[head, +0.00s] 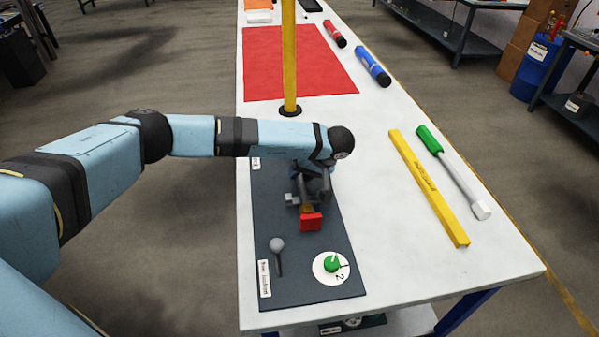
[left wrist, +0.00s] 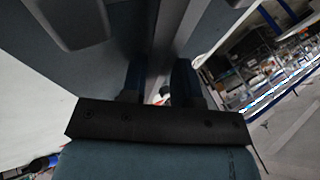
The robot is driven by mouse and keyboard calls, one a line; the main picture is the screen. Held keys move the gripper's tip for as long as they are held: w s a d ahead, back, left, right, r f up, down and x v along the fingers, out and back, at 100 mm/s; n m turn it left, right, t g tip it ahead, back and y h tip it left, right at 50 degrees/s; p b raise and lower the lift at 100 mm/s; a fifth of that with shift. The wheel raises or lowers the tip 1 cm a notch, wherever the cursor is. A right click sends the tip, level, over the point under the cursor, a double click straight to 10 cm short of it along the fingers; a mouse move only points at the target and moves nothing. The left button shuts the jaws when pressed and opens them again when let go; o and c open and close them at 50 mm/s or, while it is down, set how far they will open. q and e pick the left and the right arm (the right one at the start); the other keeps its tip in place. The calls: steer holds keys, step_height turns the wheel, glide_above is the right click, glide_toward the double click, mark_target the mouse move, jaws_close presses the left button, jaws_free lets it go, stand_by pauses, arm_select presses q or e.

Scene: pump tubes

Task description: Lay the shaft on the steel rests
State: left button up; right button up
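I cannot make out a shaft or steel rests for certain in either view. My left gripper (head: 308,196) points down over the dark panel (head: 300,285) on the white table, just behind a red block (head: 311,222) on a short orange-brown stem. Its fingers are largely hidden by my wrist in the head view. In the left wrist view the two dark blue fingers of this gripper (left wrist: 160,85) stand a little apart, with a small red and white patch between them. Whether they touch anything is unclear. My right gripper is not in view.
The panel carries a grey ball-topped lever (head: 277,246) and a green knob (head: 332,263). A yellow post (head: 289,60) stands behind my arm, by a red mat (head: 300,65). A yellow bar (head: 428,187) and a green-handled tool (head: 455,173) lie right. White table between is clear.

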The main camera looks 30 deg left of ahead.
arm_select(q)
steer(key=shift+s+d+f, duration=0.2)
steer(key=shift+d+f, duration=0.05)
steer(key=shift+f, duration=0.2)
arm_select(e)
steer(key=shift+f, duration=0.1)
arm_select(q)
steer(key=shift+c, duration=0.2)
steer(key=shift+o, duration=0.5)
steer(key=v, duration=0.3)
steer(key=shift+w+d+r, duration=0.1)
steer(key=shift+w, duration=0.15)
steer(key=v, duration=1.1)
steer(key=shift+a+r, duration=0.25)
steer(key=shift+a, duration=0.15)
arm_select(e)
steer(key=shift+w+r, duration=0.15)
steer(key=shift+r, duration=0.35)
arm_select(q)
steer(key=shift+r+p, duration=0.1)
steer(key=shift+p, duration=0.2)
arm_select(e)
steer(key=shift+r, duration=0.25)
